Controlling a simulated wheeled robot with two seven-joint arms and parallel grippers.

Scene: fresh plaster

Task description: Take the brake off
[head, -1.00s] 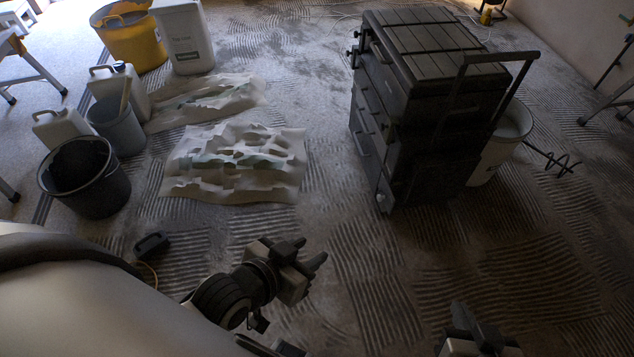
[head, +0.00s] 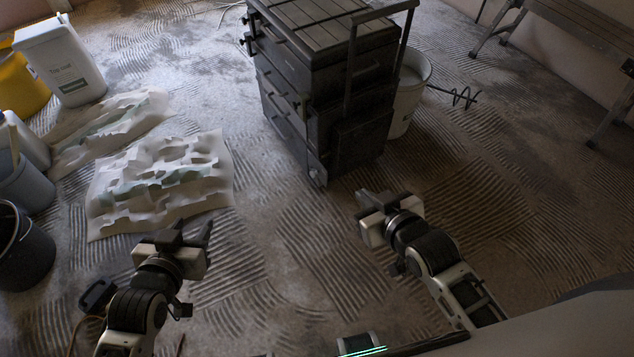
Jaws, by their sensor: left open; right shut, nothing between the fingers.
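A dark wheeled tool cart (head: 325,80) with drawers and a raised pull handle (head: 352,60) stands upright at the top middle of the head view. A small caster (head: 317,175) shows at its near bottom corner; I cannot make out a brake lever on it. My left gripper (head: 194,234) is open and empty, above the floor at lower left, apart from the cart. My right gripper (head: 372,204) is shut and empty, in front of and below the cart in the picture, not visibly touching it. The cart's far side and other wheels are hidden.
Crumpled plastic sheets (head: 163,182) lie left of the cart. A white tub (head: 60,62), a black bucket (head: 24,250) and other containers stand at far left. A trestle bench (head: 575,32) stands at upper right.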

